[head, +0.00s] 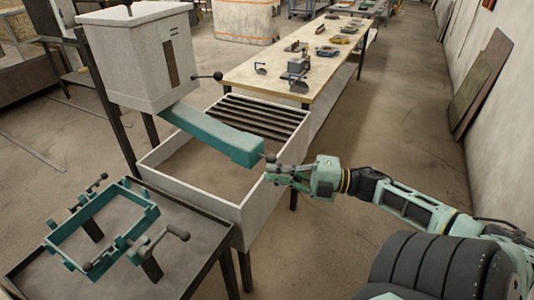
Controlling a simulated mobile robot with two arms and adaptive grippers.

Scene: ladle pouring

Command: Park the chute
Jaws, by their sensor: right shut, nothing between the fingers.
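The teal chute (212,136) runs from below the white box-shaped hopper (140,55) down to the right, over an open white bin (190,180). A small dark knob (270,158) sits at the chute's free end. My right gripper (272,172) is shut and empty, close by this knob and over the bin's right rim. I cannot tell whether its fingers touch the knob or the chute. My left gripper is not in view.
Dark slats (255,115) cross the bin's far part. A teal frame with knobbed clamps (100,222) sits on a dark table (185,240) at lower left. A long wooden workbench (270,68) with several tools stands behind. Floor at right is clear; panels (478,85) lean on the wall.

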